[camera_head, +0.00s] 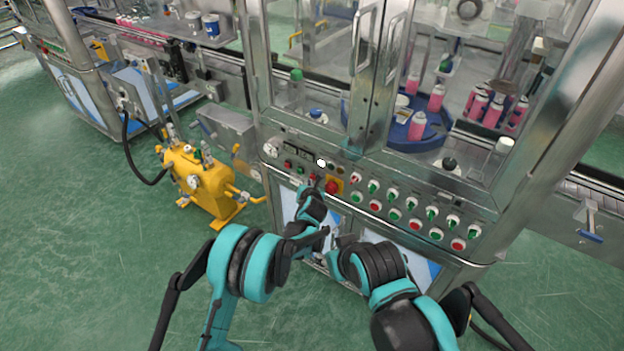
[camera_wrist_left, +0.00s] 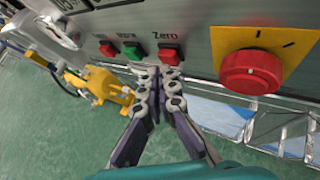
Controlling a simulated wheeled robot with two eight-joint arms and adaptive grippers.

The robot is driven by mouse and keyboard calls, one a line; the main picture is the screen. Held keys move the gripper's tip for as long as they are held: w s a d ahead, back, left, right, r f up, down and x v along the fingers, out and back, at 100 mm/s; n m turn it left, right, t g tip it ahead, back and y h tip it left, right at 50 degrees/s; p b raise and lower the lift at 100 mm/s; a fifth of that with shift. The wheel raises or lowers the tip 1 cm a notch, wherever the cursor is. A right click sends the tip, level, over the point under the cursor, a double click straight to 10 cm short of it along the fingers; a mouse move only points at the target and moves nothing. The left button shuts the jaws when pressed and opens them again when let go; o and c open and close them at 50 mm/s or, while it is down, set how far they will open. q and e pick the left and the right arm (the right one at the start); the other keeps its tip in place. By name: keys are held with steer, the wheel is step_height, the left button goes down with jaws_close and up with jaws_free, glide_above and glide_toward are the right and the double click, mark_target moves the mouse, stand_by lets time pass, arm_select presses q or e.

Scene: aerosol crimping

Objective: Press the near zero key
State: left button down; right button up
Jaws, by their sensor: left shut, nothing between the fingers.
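In the left wrist view the red key under the printed word "Zero" (camera_wrist_left: 170,54) sits on the metal panel, left of a big red knob. My left gripper (camera_wrist_left: 160,72) is shut and empty, its fingertips at the lower edge of this key and slightly left of its middle. I cannot tell whether they touch it. In the head view my left gripper (camera_head: 314,188) points up at the panel, just below the small keys and beside the red knob. My right arm is bent at the lower middle; its gripper's fingers cannot be made out.
A green key (camera_wrist_left: 133,51) and another red key (camera_wrist_left: 108,48) lie left of the zero key. The red knob (camera_head: 332,187) on its yellow plate is close on the right. Several switches and lamps continue rightward. A yellow machine (camera_head: 200,182) stands on the floor at left.

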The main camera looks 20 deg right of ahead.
arm_select(q)
steer(key=shift+w+d, duration=0.25)
steer(key=shift+d, duration=0.1)
stand_by(0.4)
steer(key=shift+a, duration=0.1)
steer(key=shift+s+a+b, duration=0.35)
steer(key=shift+s+a, duration=0.15)
steer(key=shift+a, duration=0.1)
stand_by(0.3)
steer(key=s+a, duration=0.1)
steer(key=a, duration=0.1)
steer(key=s+a+b, duration=0.1)
steer(key=s+a, duration=0.1)
stand_by(0.3)
stand_by(0.5)
